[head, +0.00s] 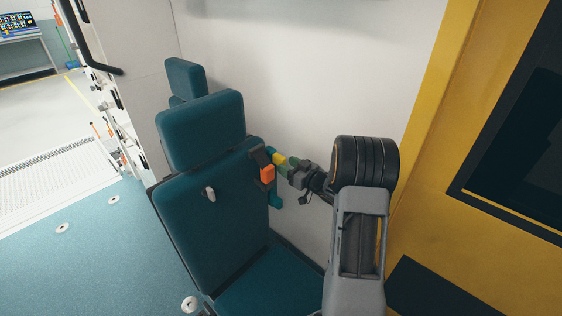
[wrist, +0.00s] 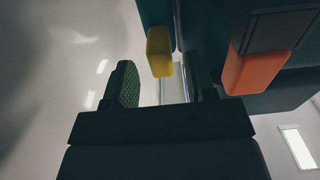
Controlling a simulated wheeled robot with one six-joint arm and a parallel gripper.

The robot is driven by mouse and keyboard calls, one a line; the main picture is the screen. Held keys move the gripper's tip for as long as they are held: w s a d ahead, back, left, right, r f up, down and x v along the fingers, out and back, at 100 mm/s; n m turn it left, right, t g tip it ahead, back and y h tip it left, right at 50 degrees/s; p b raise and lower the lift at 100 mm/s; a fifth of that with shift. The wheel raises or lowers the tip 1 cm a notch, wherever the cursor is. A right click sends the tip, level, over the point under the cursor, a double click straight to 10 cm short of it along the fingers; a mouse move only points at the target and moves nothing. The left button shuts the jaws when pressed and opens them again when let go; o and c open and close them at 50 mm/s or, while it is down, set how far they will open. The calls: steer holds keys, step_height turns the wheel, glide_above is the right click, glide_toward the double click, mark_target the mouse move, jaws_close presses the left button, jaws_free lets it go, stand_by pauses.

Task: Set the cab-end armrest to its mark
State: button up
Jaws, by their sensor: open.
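A yellow tab (head: 279,160) shows at the far side of the front teal seat's backrest, by my gripper. In the wrist view the yellow tab (wrist: 160,52) hangs at the end of a teal part (wrist: 155,12), which may be the armrest. My gripper (head: 283,167) is open, its fingers (wrist: 162,78) on either side of the line to the yellow tab, which lies at or just past the fingertips. I cannot tell whether they touch it. An orange block (head: 267,174) on a dark piece (head: 259,156) sits just beside; it also shows right of the fingers (wrist: 254,70). I cannot make out the mark.
The front seat (head: 205,220) stands close left of my arm, with a second seat (head: 185,78) behind it. A white wall (head: 300,70) is behind the gripper. A yellow door frame (head: 430,150) stands at right. Open floor (head: 75,255) lies left.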

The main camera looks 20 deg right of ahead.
mark_target(285, 164)
steer(key=shift+x, duration=1.95)
steer(key=shift+s, duration=0.1)
steer(key=shift+c, duration=0.4)
jaws_close()
